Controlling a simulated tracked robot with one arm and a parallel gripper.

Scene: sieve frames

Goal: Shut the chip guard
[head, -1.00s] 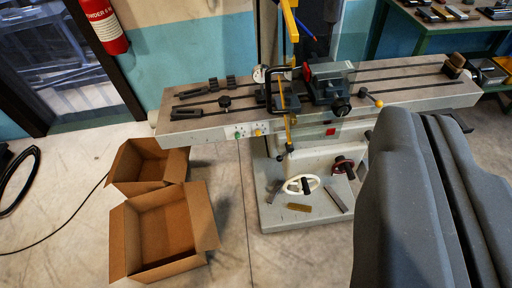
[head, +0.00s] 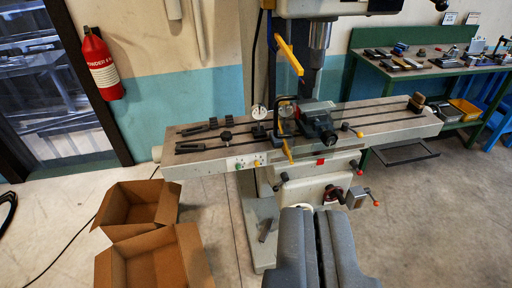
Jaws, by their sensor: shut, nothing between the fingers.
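The chip guard (head: 289,55) shows as a yellow-edged frame in front of the milling machine's head and table. A yellow upper bar slants down, and a shorter yellow piece hangs over the table's front edge. A black handle (head: 276,116) stands between them. Its panel looks clear, so its outline and angle are hard to tell. My gripper (head: 322,214) is at the bottom, right of centre, with its grey fingers together and empty. It is below the guard in the picture and apart from it.
The machine table (head: 385,118) carries a vise (head: 318,124) and several clamps. Crank handles (head: 357,197) stick out below its front. Two open cardboard boxes (head: 140,207) stand on the floor at left. A fire extinguisher (head: 101,65) hangs on the wall. A workbench (head: 425,68) stands at right. Floor at right is clear.

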